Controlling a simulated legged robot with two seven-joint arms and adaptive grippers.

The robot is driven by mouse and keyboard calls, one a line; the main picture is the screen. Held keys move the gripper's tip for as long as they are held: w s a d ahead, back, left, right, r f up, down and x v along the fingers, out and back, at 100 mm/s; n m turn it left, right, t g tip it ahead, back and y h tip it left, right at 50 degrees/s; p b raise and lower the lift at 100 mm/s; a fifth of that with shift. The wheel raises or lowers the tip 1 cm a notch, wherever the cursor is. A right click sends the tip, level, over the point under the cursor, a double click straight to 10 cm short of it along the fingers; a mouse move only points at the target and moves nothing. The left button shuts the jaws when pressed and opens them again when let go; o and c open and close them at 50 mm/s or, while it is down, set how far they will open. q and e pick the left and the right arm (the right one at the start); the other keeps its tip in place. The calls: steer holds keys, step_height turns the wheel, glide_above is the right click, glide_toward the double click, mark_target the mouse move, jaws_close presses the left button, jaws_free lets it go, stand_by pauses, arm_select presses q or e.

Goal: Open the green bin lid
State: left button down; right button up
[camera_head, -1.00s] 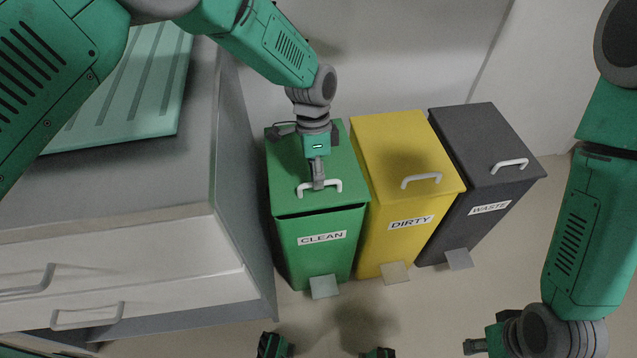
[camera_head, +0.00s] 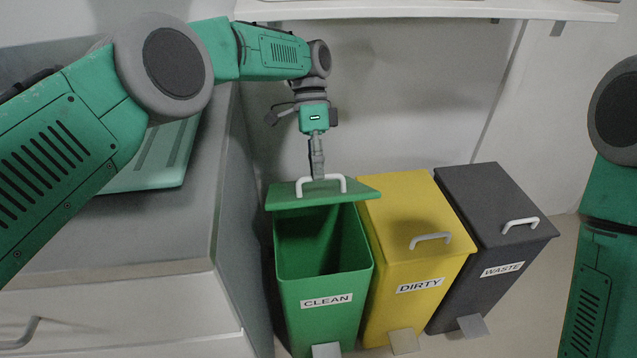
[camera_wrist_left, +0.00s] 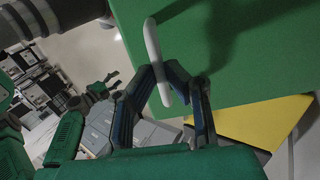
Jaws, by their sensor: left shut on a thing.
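The green bin (camera_head: 322,290), labelled CLEAN, stands on the floor with its lid (camera_head: 353,193) raised and tilted up toward the back. Its dark inside shows below the lid. The lid's white handle (camera_head: 335,181) is at the front edge of the lid. My left gripper (camera_head: 319,178) comes down from above and is shut on the handle. In the left wrist view the handle (camera_wrist_left: 152,50) lies between the two fingers, with the green lid (camera_wrist_left: 240,50) behind it. My right gripper is out of the head view; only part of my right arm shows at the right edge.
A yellow bin (camera_head: 412,256) labelled DIRTY and a dark grey bin (camera_head: 497,240) labelled WASTE stand to the right, lids closed. A grey cabinet (camera_head: 120,310) with drawers stands close on the left. A white shelf (camera_head: 430,9) juts from the wall above.

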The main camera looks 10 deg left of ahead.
arm_select(q)
steer(key=shift+w+a, duration=0.15)
steer(key=shift+w, duration=0.15)
steer(key=shift+f, duration=0.1)
steer(key=c, duration=1.6)
jaws_free()
steer(key=shift+f, duration=0.1)
steer(key=shift+w, duration=0.25)
steer(key=shift+s, duration=0.15)
